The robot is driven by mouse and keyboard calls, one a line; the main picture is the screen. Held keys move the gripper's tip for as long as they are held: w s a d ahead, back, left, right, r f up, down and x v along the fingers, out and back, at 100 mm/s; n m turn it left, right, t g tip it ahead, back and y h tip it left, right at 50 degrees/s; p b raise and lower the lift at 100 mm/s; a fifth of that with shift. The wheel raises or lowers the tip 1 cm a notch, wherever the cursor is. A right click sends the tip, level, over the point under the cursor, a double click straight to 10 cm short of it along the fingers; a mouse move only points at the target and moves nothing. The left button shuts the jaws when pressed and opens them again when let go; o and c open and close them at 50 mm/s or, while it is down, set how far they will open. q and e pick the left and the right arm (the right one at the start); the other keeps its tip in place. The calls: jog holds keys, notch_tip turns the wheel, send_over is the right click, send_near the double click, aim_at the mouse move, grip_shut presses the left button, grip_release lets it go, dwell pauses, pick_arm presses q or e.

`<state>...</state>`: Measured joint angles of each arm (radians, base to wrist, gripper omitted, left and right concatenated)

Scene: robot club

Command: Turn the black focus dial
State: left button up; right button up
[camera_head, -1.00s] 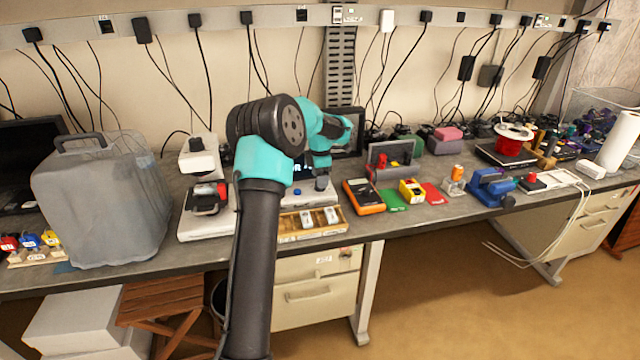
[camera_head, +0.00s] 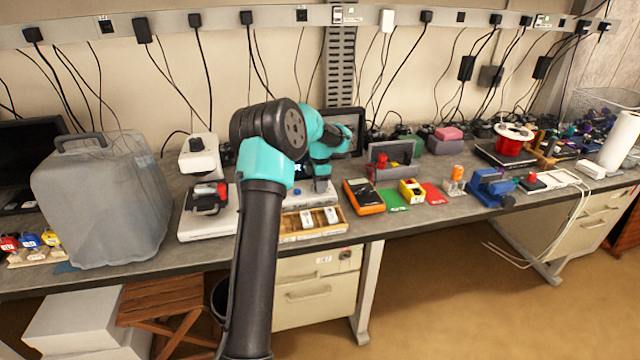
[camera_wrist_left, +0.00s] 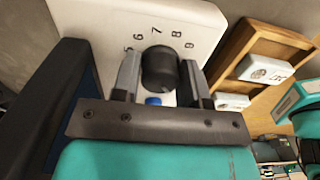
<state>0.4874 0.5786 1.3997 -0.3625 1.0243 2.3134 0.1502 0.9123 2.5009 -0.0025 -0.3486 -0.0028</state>
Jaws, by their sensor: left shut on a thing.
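The black focus dial (camera_wrist_left: 160,68) stands on a white plate (camera_wrist_left: 90,15) in the left wrist view, with printed numbers around it from about 5 to 9. My left gripper (camera_wrist_left: 161,78) is shut on the dial, one finger on each side. A blue button (camera_wrist_left: 153,100) shows just below the dial, partly hidden by the gripper body. In the head view my left gripper (camera_head: 320,184) points down at the white device on the bench, and the dial is mostly hidden there. My right gripper is in neither view.
A wooden tray (camera_head: 343,226) with white blocks sits just in front of the device. A dark screen (camera_head: 352,120) stands behind the gripper. An orange-edged meter (camera_head: 363,197) lies to the right, and a white microscope-like device (camera_head: 200,158) stands to the left.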

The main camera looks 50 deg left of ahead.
pick_arm(q)
jog(key=shift+c, duration=0.6)
